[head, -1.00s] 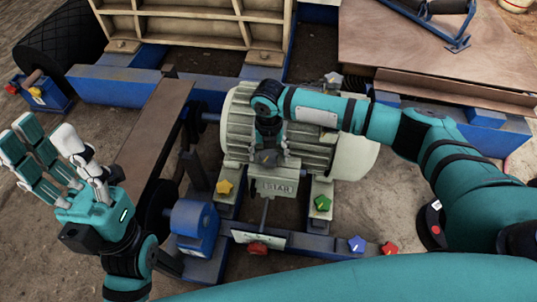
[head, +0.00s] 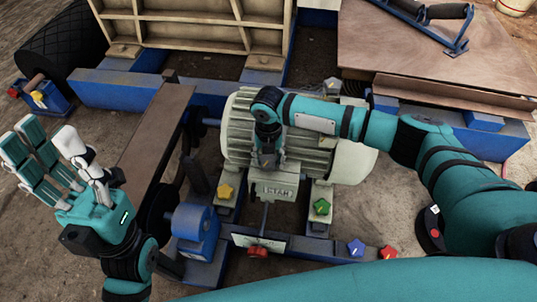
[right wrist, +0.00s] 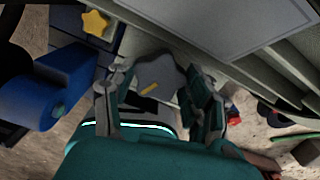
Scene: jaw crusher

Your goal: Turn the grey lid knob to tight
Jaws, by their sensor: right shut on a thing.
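The grey lid knob (right wrist: 158,74) is star-shaped with a yellow mark and sits by the motor's terminal box in the right wrist view. My right gripper (right wrist: 150,88) is shut on it, with one finger on each side. My left gripper (head: 68,168) is open and empty at the left, fingers spread, away from the motor.
Yellow (head: 226,191) and green (head: 321,206) star knobs stand at the motor's feet. Blue (head: 356,248) and red (head: 389,252) ones are on the front rail. A blue housing (head: 193,230) stands left of the motor. A brown plate (head: 157,139) lies behind my left gripper.

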